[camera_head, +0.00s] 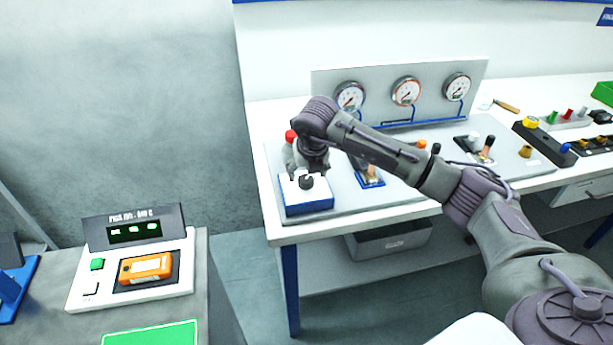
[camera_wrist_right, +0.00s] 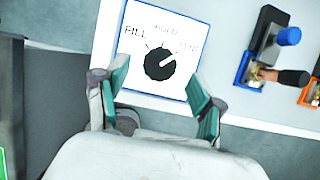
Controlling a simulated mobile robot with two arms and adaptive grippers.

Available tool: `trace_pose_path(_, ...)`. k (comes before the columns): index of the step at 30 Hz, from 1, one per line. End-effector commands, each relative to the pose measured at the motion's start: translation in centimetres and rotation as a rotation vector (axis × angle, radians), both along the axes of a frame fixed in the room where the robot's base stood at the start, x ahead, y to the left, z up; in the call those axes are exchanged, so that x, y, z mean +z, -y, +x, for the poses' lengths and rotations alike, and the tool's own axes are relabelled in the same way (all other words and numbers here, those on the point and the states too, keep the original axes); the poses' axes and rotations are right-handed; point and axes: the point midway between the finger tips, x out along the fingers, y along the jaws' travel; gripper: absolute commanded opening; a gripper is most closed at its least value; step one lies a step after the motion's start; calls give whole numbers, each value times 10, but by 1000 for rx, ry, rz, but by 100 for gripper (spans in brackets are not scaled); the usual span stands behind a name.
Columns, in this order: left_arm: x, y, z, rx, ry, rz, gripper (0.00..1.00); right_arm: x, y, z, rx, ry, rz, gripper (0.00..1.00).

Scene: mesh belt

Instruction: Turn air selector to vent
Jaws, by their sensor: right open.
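The air selector (camera_head: 307,200) is a blue-edged box with a white top and a black round knob (camera_head: 306,182), at the front left of the bench panel. In the right wrist view the knob (camera_wrist_right: 160,63) has a white pointer line slanting up and right, roughly toward the faint label at the right, which seems to read VENT. FILL is at the left and HOLD at the top. My right gripper (camera_wrist_right: 158,84) is open, its teal-padded fingers apart on either side below the knob, not visibly touching it. In the head view the right gripper (camera_head: 305,171) is over the selector. My left gripper is out of view.
A red knob (camera_head: 291,136) is close behind the gripper. A blue-framed lever valve (camera_head: 369,175) stands right of the selector. Three gauges (camera_head: 406,91) are on the back panel. A grey bin (camera_head: 390,240) is under the bench. An orange device (camera_head: 145,268) lies on the left stand.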

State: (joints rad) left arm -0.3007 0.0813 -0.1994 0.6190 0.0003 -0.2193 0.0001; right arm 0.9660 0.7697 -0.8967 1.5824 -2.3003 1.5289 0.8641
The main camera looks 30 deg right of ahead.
Motion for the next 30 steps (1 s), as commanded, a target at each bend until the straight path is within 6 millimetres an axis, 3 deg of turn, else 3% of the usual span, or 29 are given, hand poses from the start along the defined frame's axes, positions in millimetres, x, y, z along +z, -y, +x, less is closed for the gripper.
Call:
trace_pose_path(6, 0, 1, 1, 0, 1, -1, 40, 47, -5, -17, 2, 6, 0, 68)
trace_pose_path(12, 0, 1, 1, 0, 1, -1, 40, 73, -8, -28, -1, 3, 0, 68)
trace_pose_path(30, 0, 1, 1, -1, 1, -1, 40, 82, -9, -32, -1, 2, 0, 68)
